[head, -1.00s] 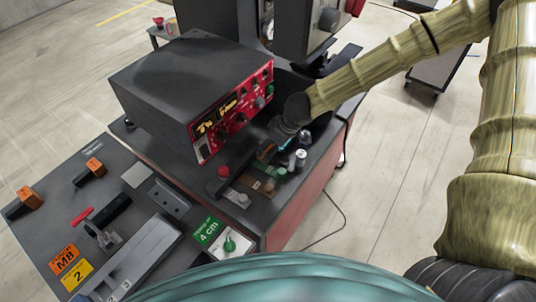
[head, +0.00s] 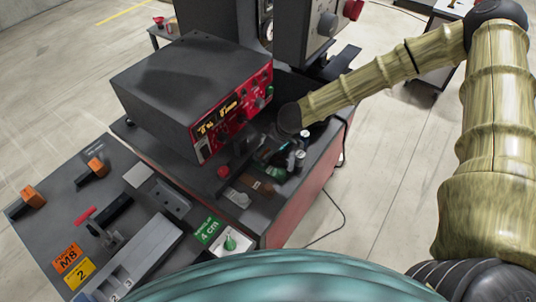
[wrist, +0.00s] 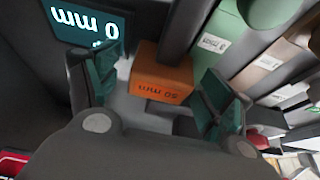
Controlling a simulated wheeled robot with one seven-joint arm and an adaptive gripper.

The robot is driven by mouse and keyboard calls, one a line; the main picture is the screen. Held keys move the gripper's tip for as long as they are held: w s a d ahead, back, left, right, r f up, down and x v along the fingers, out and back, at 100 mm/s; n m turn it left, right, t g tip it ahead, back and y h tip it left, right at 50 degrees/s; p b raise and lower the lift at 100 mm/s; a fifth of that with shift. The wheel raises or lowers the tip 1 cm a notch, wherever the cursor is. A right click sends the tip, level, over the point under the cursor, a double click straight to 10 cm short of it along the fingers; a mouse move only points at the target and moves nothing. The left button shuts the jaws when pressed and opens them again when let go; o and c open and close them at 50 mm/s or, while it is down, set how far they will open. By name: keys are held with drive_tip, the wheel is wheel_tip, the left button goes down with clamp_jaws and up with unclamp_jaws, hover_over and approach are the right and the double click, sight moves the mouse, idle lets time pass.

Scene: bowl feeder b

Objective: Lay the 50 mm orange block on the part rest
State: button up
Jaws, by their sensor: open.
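The orange block (wrist: 162,82), marked "50 mm", shows in the wrist view, with its label upside down. My gripper (wrist: 152,90) is open, with one teal finger on each side of the block. I see gaps between the fingers and the block, and nothing is held. In the head view my gripper (head: 284,152) is low over the right part of the bench, in front of the red-faced control box; the block is not clear there. I cannot tell for certain which thing is the part rest.
A dark plate with "0 mm" lettering (wrist: 90,22) lies beside the left finger. Green (wrist: 222,40) and brown (wrist: 250,68) labelled pieces lie to the right. The control box (head: 195,95) stands close to my gripper. A light grey plate (head: 138,175) lies on the left table.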

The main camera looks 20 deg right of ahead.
sight(268, 149)
drive_tip(key=shift+c, duration=0.4)
drive_tip(key=c, duration=1.6)
drive_tip(key=shift+r, duration=0.2)
drive_tip(key=shift+r+b, duration=0.4)
drive_tip(key=shift+r, duration=4.4)
